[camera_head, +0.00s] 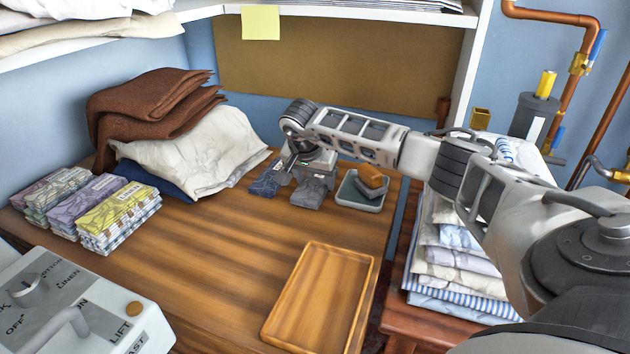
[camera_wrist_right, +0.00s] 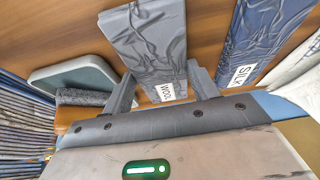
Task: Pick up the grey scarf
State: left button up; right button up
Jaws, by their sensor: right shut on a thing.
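The grey scarf (camera_head: 312,191) is a narrow folded length on the wooden table, towards the back. In the right wrist view the grey scarf (camera_wrist_right: 150,38) carries a white label that reads WOOL. The scarf appears to be still at table height. My left gripper is in neither view.
A dark blue scarf (camera_wrist_right: 262,38) labelled SILK lies close beside it. A small grey-green tray (camera_head: 360,196) with a brown-and-grey block stands on its other side. Folded cloths (camera_head: 190,150) lie to the left. An empty wooden tray (camera_head: 318,298) lies in front.

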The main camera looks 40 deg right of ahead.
aim_at(317, 179)
notch_tip(317, 179, up, 3)
jog(key=shift+r, duration=0.1)
jog(key=s+a+r, duration=0.5)
jog(key=s+r, duration=0.4)
jog(key=s, duration=0.4)
jog(key=shift+r+b, duration=0.3)
jog(key=shift+b, duration=0.05)
